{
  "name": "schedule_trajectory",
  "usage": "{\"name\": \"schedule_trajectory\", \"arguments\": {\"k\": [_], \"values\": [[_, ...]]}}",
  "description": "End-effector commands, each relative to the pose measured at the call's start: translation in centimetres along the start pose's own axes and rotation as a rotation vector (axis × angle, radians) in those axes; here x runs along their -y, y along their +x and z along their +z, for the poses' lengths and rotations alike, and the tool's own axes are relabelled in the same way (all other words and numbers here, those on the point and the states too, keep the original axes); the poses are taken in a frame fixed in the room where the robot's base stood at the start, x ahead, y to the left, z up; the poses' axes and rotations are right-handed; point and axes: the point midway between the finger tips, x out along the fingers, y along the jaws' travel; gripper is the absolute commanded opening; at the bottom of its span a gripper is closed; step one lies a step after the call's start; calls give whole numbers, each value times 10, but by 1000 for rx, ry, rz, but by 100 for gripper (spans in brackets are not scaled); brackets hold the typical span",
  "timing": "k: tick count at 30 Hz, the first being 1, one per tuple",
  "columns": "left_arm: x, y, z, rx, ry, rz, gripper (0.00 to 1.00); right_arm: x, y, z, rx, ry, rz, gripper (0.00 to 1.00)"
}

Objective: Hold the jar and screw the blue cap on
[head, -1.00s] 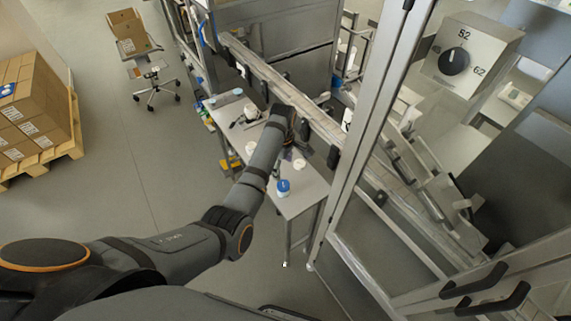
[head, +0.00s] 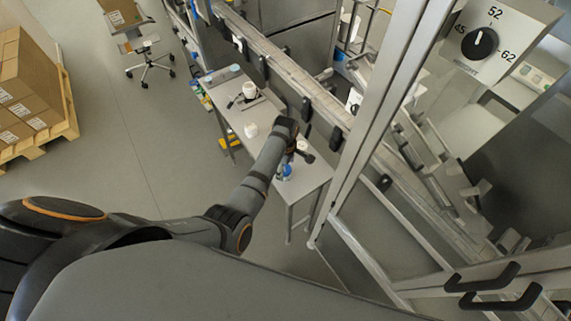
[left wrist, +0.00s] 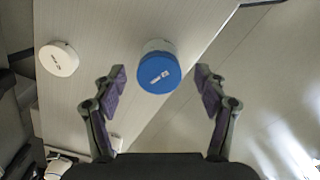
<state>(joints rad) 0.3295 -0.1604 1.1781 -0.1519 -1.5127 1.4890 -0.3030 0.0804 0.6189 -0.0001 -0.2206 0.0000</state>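A white jar (left wrist: 158,45) with a blue cap (left wrist: 160,74) on top stands on the table; whether the cap is screwed tight cannot be told. In the head view the blue cap (head: 285,172) is partly hidden by my left gripper (head: 291,158). In the left wrist view my left gripper (left wrist: 160,82) is open, with one finger on each side of the blue cap and a gap on both sides. It holds nothing. My right gripper is not in view.
A white-lidded jar (left wrist: 58,58) stands left of the blue cap in the left wrist view. Another white jar (head: 250,130) and a white cup (head: 249,90) are farther back on the table (head: 310,181). A conveyor rail (head: 290,72) and metal frame post (head: 385,115) border the table's right.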

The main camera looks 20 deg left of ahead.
Motion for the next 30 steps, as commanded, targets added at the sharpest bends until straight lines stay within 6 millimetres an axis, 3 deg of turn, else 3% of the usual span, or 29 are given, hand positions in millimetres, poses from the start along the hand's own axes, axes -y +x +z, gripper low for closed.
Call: {"name": "schedule_trajectory", "arguments": {"k": [1,11,12,17,26,30], "values": [[0,0,0,0,0,0,63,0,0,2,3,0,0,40],[0,0,0,0,0,0,18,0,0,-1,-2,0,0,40],[0,0,0,0,0,0,51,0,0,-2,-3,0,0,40],[0,0,0,0,0,0,72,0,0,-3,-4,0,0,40],[0,-1,0,0,0,1,73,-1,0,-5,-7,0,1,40],[-2,-17,0,0,0,5,73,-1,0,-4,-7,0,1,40]]}}
